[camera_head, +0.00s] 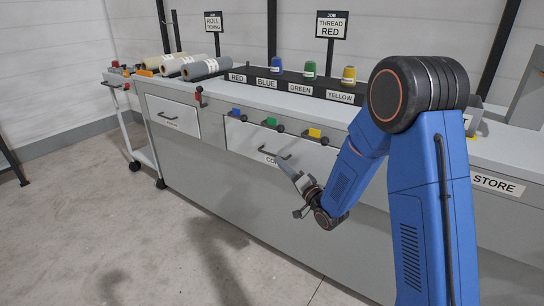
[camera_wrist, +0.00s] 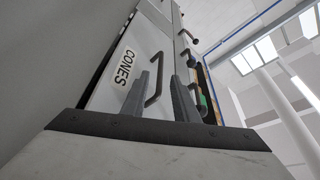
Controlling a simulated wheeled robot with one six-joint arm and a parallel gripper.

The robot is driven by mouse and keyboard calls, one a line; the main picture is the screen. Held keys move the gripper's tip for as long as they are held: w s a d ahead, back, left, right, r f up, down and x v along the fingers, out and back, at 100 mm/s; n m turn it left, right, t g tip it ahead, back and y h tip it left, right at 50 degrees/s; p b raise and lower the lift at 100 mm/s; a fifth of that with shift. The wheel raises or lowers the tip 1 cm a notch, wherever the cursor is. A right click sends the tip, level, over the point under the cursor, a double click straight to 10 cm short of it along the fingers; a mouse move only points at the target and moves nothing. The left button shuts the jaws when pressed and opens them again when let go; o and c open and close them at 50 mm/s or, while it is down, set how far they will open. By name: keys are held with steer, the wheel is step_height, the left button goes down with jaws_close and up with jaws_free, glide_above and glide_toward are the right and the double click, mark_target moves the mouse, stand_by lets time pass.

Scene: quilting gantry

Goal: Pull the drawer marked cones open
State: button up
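The drawer marked cones (camera_head: 245,143) is in the front of the long grey counter and looks flush with it. Its label is partly hidden behind my gripper in the head view; the wrist view shows the drawer's CONES label (camera_wrist: 124,67) in full. Its dark bar handle (camera_head: 274,152) also shows in the wrist view (camera_wrist: 157,78). My gripper (camera_head: 286,168) is at the drawer front, close to the handle. In the wrist view its two fingers (camera_wrist: 160,88) stand apart, with the handle seen between them. I cannot tell whether either finger touches it.
Red, blue, green and yellow labels (camera_head: 300,91) mark a rack on the counter, with several thread cones (camera_head: 310,70). Coloured tabs and dark knobs (camera_head: 270,124) stick out above the drawer. Another drawer (camera_head: 172,117) is at left. A trolley (camera_head: 135,130) stands beyond it. The floor in front is clear.

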mark_target(272, 155)
steer(key=x, duration=0.7)
steer(key=shift+s, duration=0.1)
jaws_close()
stand_by(1.3)
